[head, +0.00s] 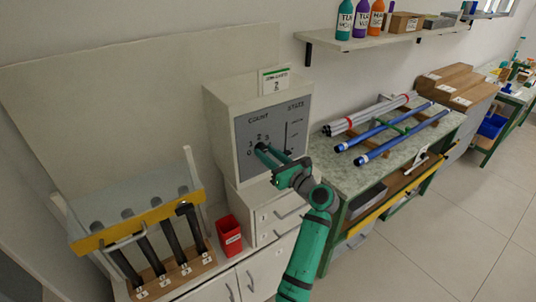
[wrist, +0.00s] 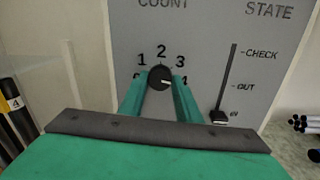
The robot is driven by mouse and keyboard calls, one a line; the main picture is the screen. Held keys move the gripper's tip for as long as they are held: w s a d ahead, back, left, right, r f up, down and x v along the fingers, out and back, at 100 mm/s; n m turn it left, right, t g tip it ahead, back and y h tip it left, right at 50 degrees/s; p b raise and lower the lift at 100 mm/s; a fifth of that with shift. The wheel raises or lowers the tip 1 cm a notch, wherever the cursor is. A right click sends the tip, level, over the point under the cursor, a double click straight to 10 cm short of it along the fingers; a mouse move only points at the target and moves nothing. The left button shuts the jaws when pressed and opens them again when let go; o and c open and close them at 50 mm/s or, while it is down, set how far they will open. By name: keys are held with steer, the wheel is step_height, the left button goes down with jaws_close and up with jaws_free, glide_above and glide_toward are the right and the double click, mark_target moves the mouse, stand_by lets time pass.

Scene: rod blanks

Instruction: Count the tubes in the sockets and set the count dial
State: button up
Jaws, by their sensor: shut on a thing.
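The grey panel (head: 290,110) on a pale box carries a COUNT dial and a STATE slider. My gripper (head: 265,153) is at the dial, with its two green fingers on either side of the round black dial knob (wrist: 160,78), shut on it. The knob's light mark seems to point right and slightly down. Numerals 1, 2 and 3 show above; the ones lower down are partly hidden by the fingers. The slider handle (wrist: 220,117) is at the bottom of its slot. Several dark tubes (head: 162,248) lean in numbered sockets of a wooden block (head: 172,276), partly behind a yellow bar (head: 135,223).
A red bin (head: 229,236) stands between the socket block and the drawer cabinet (head: 275,215). On the right, a bench (head: 345,178) holds blue rods (head: 405,133) and grey rods (head: 370,115). A shelf (head: 375,41) with bottles hangs above. Floor is clear at lower right.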

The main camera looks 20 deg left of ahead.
steer(key=o, duration=1.1)
steer(key=shift+c, duration=0.2)
steer(key=shift+d, duration=0.1)
steer(key=v, duration=1)
steer(key=shift+s+d, duration=0.25)
steer(key=shift+s, duration=0.05)
steer(key=shift+f, duration=0.1)
